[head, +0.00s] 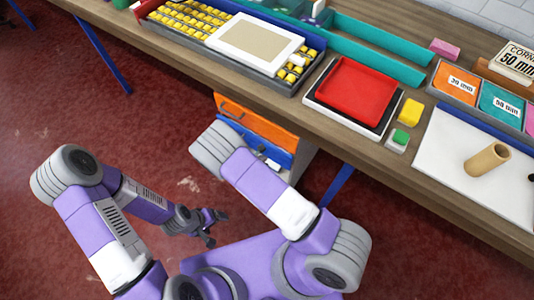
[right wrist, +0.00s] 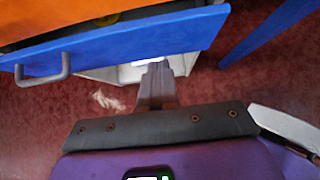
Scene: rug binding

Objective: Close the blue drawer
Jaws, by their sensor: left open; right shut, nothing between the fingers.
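The blue drawer (head: 280,156) is in the cabinet under the bench in the head view, below an orange drawer and partly behind my right arm. In the right wrist view its blue front (right wrist: 130,40) with a grey handle (right wrist: 42,68) stands out a little; a narrow dark gap shows behind its top edge. My right gripper (right wrist: 155,70) is shut and empty, its tips close to the edge of the blue front, right of the handle. I cannot tell whether they touch. My left gripper (head: 212,226) is open and empty over the floor, away from the cabinet.
The orange drawer (head: 255,122) is just above the blue one. A blue bench leg (head: 337,184) stands right of the cabinet. The bench top (head: 350,150) carries a red tray (head: 354,90), a yellow-filled case and small blocks. The red floor at left is clear.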

